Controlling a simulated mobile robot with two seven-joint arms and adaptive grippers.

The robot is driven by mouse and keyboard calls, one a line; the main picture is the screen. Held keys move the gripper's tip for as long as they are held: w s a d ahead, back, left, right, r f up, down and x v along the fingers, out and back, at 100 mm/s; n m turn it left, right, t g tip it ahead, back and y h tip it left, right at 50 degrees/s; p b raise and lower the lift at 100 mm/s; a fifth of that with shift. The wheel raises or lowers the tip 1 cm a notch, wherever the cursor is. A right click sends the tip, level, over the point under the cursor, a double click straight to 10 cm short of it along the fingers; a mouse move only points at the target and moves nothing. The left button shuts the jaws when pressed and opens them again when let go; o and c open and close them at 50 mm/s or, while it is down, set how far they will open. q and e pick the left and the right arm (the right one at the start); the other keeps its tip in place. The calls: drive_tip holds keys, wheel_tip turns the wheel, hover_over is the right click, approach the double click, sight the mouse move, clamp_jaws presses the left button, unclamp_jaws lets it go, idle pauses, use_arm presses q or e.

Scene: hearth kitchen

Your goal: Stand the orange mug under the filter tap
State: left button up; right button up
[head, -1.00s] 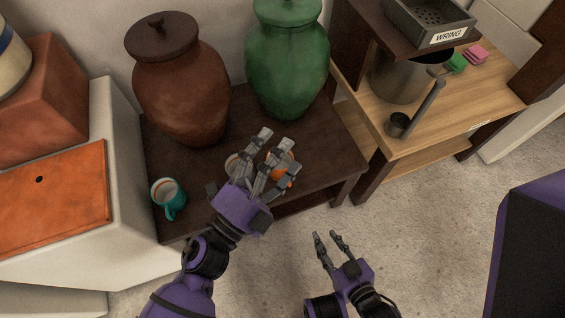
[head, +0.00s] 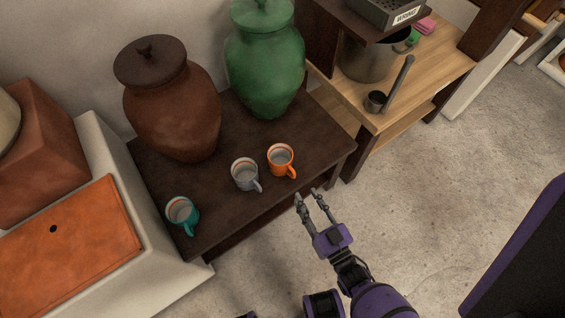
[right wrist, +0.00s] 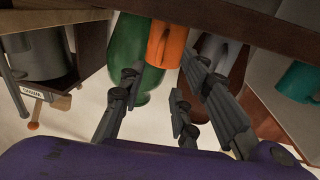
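The orange mug (head: 280,158) stands upright near the front edge of the dark low table, with its handle towards the front right. In the right wrist view the orange mug (right wrist: 166,42) shows ahead of the fingers. My right gripper (head: 308,193) is open and empty, just in front of the table edge and below right of the orange mug, apart from it. Its spread fingers also show in the right wrist view (right wrist: 160,88). My left gripper is out of view. I cannot make out a filter tap in these frames.
A grey mug (head: 244,173) stands close left of the orange one, and a teal mug (head: 181,213) farther left. A brown jar (head: 172,105) and a green jar (head: 264,70) stand behind. A wooden shelf unit (head: 420,90) with a pot is at right. Floor in front is clear.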

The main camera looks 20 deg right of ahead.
drive_tip(key=w, duration=0.2)
drive_tip(key=w+a, duration=0.1)
drive_tip(key=w, duration=0.4)
drive_tip(key=shift+w+a+f, duration=0.1)
drive_tip(key=shift+w+a, duration=0.15)
drive_tip(key=shift+w, duration=0.05)
clamp_jaws()
